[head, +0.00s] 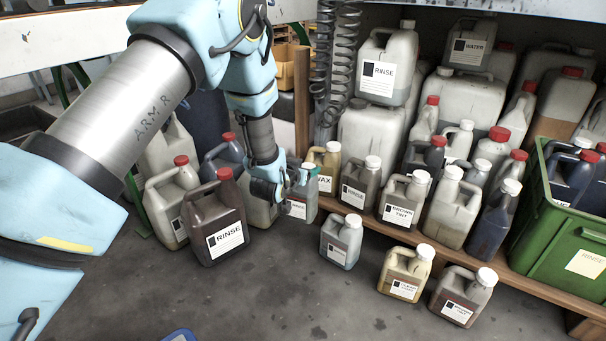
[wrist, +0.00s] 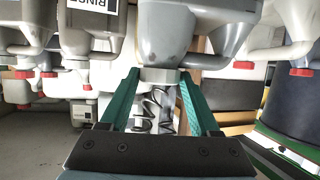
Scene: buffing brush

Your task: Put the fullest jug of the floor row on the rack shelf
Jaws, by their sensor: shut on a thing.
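My gripper (head: 274,184) hangs low among the jugs at the left end of the shelf. In the wrist view its green fingers (wrist: 152,105) are shut on the light grey cap of a grey jug (wrist: 168,32). In front on the floor stand a grey jug (head: 341,243), a yellowish jug (head: 404,275) and a brownish jug (head: 462,297), all with white caps and labels. The rack shelf (head: 520,267) is a low wooden board holding several jugs.
A dark RINSE jug (head: 213,222) with a red cap stands left of my gripper. A green crate (head: 575,225) of jugs sits on the shelf's right. Coiled hoses (head: 346,60) hang behind my gripper. The front floor is mostly clear.

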